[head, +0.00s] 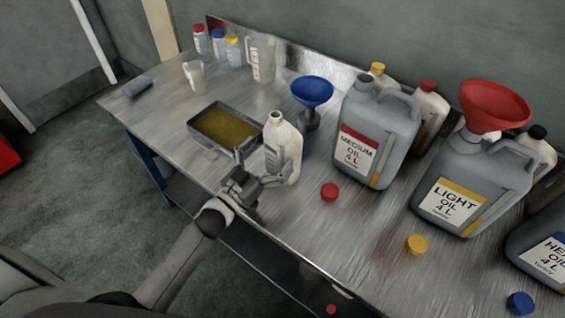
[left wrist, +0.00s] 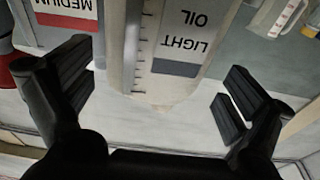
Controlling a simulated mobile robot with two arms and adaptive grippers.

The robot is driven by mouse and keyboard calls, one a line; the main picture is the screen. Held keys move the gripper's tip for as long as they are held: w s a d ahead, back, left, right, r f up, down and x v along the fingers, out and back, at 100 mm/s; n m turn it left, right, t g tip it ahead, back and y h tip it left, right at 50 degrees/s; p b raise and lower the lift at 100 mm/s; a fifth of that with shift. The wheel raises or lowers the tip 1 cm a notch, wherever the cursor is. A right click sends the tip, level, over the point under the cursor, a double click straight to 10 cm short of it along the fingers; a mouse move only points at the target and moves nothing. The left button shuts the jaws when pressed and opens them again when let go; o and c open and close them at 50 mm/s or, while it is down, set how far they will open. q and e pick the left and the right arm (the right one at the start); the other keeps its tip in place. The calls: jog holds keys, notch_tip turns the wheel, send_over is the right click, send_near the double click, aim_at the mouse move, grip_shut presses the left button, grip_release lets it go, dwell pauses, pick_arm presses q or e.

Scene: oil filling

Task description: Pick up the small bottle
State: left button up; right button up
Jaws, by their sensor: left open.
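The small bottle (head: 284,130) is cream-white, uncapped and upright near the front edge of the metal table. My left gripper (head: 265,164) is open at the bottle's lower part, with its fingers toward either side of it. In the left wrist view the small bottle (left wrist: 168,60) appears upside down, with a "LIGHT OIL" label and a graduated strip. It stands between the spread fingers of the left gripper (left wrist: 155,88), with visible gaps on both sides. My right gripper is in neither view.
A tray of dark yellow liquid (head: 201,112) lies behind-left of the bottle. A blue funnel (head: 312,91) stands behind it. To the right are a medium oil can (head: 362,120), a light oil can (head: 475,170) with a red funnel (head: 494,103), and a loose red cap (head: 330,191).

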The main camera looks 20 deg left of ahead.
pick_arm(q)
jog(key=x, duration=0.2)
jog(key=p+x, duration=0.1)
jog(key=x, duration=0.2)
jog(key=shift+d+f, duration=0.15)
jog(key=shift+f, duration=0.1)
jog(key=shift+c, duration=0.3)
jog(key=c, duration=1.2)
